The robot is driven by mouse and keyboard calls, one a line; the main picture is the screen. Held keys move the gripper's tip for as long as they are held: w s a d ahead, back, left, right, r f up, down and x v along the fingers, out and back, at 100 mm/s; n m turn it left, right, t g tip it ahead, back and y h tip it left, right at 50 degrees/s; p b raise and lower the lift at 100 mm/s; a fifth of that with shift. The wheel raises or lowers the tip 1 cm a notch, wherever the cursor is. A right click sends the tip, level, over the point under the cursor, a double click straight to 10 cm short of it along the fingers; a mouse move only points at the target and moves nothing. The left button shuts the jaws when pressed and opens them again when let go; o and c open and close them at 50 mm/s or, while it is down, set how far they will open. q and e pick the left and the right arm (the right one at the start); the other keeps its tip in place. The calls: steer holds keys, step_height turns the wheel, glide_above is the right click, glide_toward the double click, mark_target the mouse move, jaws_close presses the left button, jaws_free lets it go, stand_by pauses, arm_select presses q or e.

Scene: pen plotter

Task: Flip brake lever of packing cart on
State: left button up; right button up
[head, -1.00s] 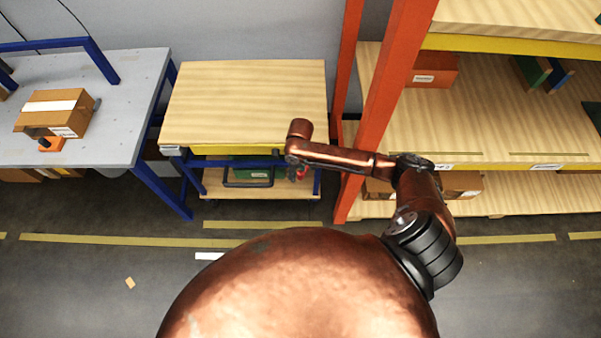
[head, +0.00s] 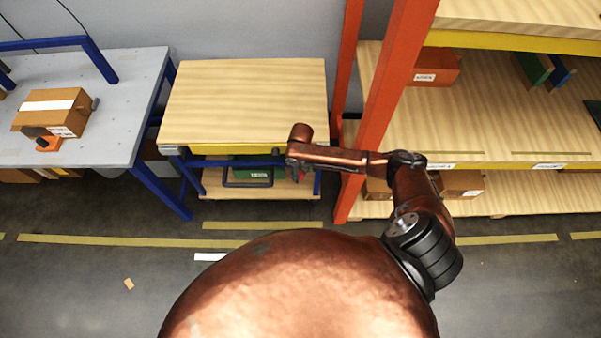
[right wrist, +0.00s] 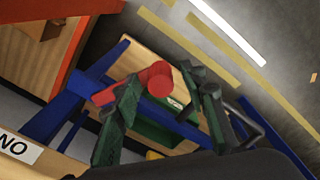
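The packing cart (head: 245,95) has a wooden top, a blue frame and a lower wooden shelf. Its brake lever shows in the right wrist view as a red bar with a round red end (right wrist: 159,82). My right gripper (right wrist: 170,86) is open, with two dark green fingers. The round red end appears between the fingers, close to the left one, which hides part of the bar. I cannot tell whether they touch. In the head view my right forearm and wrist cover most of the lever and gripper. My left gripper is not in view.
An orange-red rack (head: 382,105) with wooden shelves stands right of the cart, close to my right arm. A grey workbench (head: 125,125) with a cardboard box (head: 58,110) is on the left. A green crate (head: 250,176) sits on the cart's lower shelf.

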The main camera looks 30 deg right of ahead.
steer(key=shift+c, duration=0.7)
jaws_close()
